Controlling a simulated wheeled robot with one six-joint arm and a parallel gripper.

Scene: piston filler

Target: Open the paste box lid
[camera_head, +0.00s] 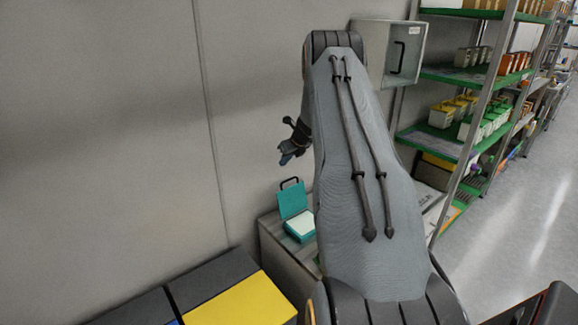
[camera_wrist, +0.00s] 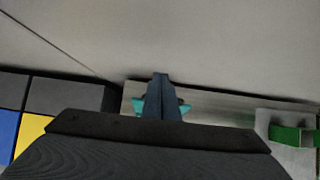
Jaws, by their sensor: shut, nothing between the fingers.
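The teal paste box (camera_head: 299,235) sits on a grey cabinet top against the wall, left of my arm in the head view. Its lid (camera_head: 292,201) stands raised at the back, with a dark handle on its upper edge, and a pale surface shows in the box. My gripper (camera_head: 285,160) is above the box and apart from it, by the wall. In the wrist view my gripper's fingers (camera_wrist: 161,80) are together and empty. They hide the middle of the box, so only teal parts of the paste box (camera_wrist: 137,106) show on either side.
A grey wall (camera_head: 110,120) runs close behind the box. A black and yellow unit (camera_head: 245,302) stands at the lower left. A pale wall cabinet (camera_head: 408,52) with a dark handle is beyond my arm. Green shelving (camera_head: 455,75) with bins stands right, beside open floor (camera_head: 520,220).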

